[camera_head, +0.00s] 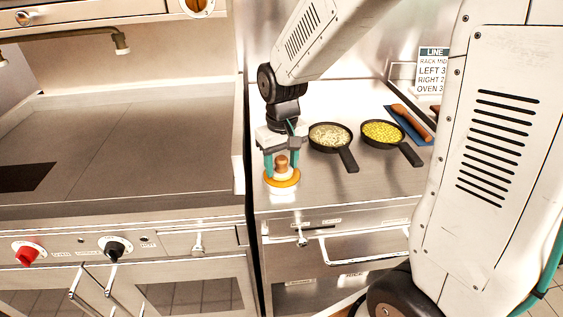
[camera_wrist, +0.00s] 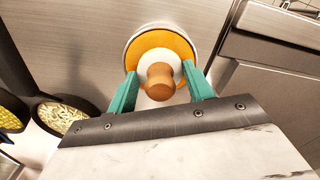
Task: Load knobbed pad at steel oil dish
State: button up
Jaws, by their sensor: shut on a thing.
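The knobbed pad has a brown wooden knob (camera_head: 281,162) on a pale collar above an orange disc (camera_head: 270,182). The knob (camera_wrist: 160,82) and orange disc (camera_wrist: 150,55) also show in the wrist view. My gripper (camera_head: 281,163) points down, its green fingers shut on the pad from either side. A pale round rim, apparently the steel oil dish (camera_head: 284,190), shows just below the disc near the counter's front edge. It also shows around the disc in the wrist view (camera_wrist: 150,28). I cannot tell whether disc and dish touch.
Two black pans stand right of my gripper, one with pale food (camera_head: 329,136) and one with yellow food (camera_head: 383,132). A wooden-handled tool (camera_head: 411,122) lies on a blue cloth. A flat griddle (camera_head: 130,140) lies left, behind a raised edge.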

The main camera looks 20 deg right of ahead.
aim_at(282, 158)
jog(key=shift+r, duration=3.45)
